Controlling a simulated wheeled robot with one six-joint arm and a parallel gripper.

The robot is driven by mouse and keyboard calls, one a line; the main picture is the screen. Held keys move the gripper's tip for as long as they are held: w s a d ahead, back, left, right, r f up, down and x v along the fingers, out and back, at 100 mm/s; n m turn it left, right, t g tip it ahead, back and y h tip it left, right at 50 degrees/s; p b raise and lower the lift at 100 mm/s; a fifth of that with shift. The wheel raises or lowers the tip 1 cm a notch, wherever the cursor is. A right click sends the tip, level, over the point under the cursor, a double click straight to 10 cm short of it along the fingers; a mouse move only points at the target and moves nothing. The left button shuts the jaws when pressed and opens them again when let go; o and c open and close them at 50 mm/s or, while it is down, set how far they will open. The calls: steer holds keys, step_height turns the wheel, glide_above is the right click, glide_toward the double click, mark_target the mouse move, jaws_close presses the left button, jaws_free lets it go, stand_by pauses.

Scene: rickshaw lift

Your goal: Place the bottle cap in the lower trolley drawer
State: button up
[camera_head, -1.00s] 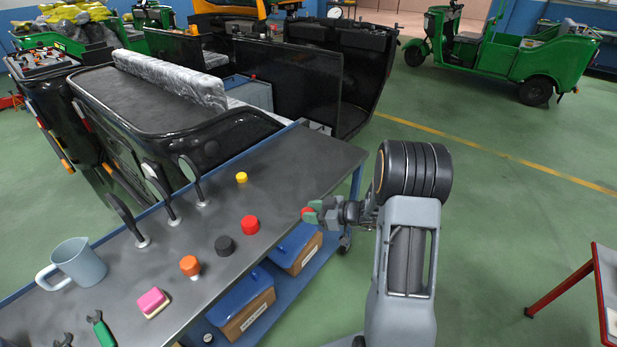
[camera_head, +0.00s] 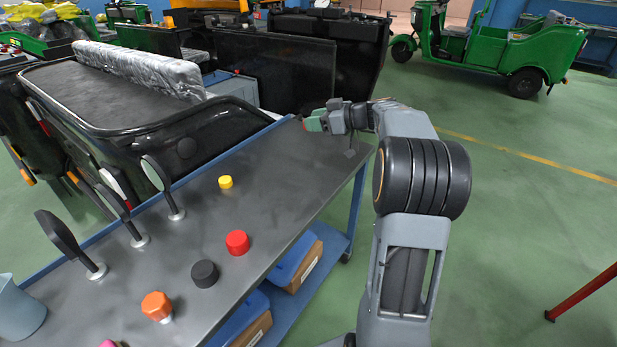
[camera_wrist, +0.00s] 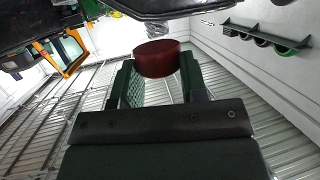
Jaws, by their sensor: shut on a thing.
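My gripper (camera_head: 312,123), with green fingertips, is raised at the far right end of the trolley top (camera_head: 235,295). It is shut on a dark red round cap (camera_wrist: 157,59), seen between the fingertips in the wrist view. In the head view the cap barely shows. Below the top are blue bins (camera_head: 296,256) with brown fronts (camera_head: 304,272); whether one is an open drawer I cannot tell.
Black-framed mirrors (camera_head: 72,240) on stands line the trolley's left side. A blue-grey mug (camera_head: 18,312) is cut off at lower left. A black rickshaw body (camera_head: 140,125) stands close behind the trolley.

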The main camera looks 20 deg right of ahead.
steer(key=shift+d+f, duration=0.1)
steer(key=shift+d, duration=0.1)
steer(key=b, duration=0.1)
glide_above(316, 179)
step_height(316, 179, down, 14)
steer(key=shift+w+r, duration=0.1)
steer(key=shift+r, duration=0.15)
steer(key=shift+f+b, duration=0.95)
steer(key=shift+f, duration=1.1)
steer(key=shift+f+b, duration=0.2)
steer(key=shift+b, duration=0.15)
steer(key=o, duration=0.9)
steer(key=p, duration=0.3)
steer(key=shift+r, duration=0.35)
